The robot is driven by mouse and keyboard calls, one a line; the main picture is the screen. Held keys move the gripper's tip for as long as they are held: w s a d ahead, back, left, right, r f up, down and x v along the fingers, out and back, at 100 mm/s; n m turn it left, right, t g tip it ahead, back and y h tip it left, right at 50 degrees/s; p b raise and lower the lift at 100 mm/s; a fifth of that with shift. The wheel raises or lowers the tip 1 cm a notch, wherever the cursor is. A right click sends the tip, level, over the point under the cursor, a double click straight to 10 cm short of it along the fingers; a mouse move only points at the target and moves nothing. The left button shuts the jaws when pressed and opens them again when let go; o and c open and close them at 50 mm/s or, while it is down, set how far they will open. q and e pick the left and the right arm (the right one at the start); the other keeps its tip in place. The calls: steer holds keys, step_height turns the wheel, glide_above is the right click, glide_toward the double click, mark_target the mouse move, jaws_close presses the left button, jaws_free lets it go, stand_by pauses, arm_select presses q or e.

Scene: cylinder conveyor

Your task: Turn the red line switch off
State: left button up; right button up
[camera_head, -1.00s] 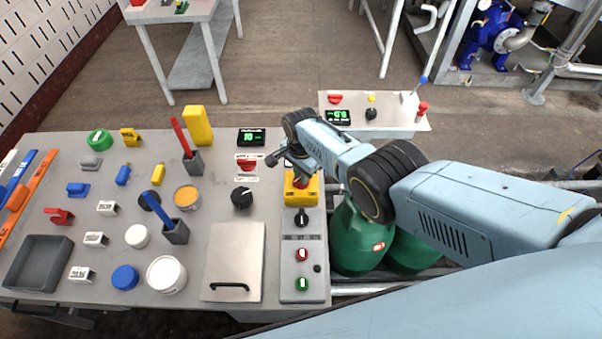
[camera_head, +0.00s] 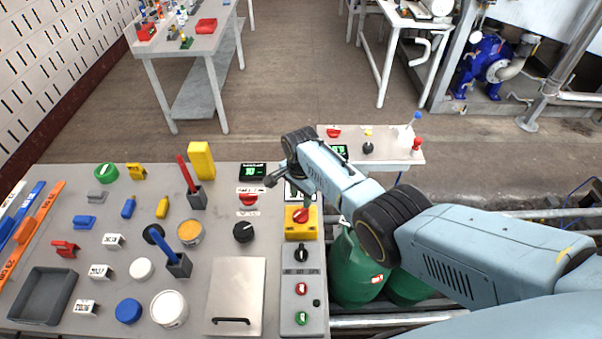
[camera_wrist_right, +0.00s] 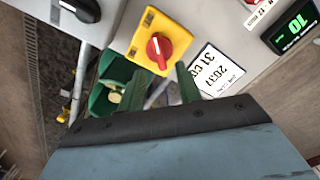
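The red line switch is a red rotary knob (camera_head: 301,215) on a yellow box (camera_head: 300,233) at the right edge of the grey table. Its handle lies diagonally in the head view. In the right wrist view the knob (camera_wrist_right: 160,48) is fully visible, with its handle near upright. My right gripper (camera_wrist_right: 161,76) is open and empty, its two fingers apart. The knob lies beyond the fingertips, with no visible contact. In the head view my right arm reaches in from the right and hides part of the gripper. My left gripper is out of view.
A grey control strip (camera_head: 291,266) with a black knob (camera_head: 302,253) and red and green buttons lies below the yellow box. A paper label (camera_wrist_right: 212,72) lies beside the box. Another red knob (camera_head: 248,199) is to the left. Green barrels (camera_head: 352,265) stand right of the table.

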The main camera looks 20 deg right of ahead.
mark_target(301, 211)
step_height(301, 211, up, 7)
steer(key=shift+f+p, duration=0.15)
steer(key=shift+p, duration=0.3)
stand_by(0.3)
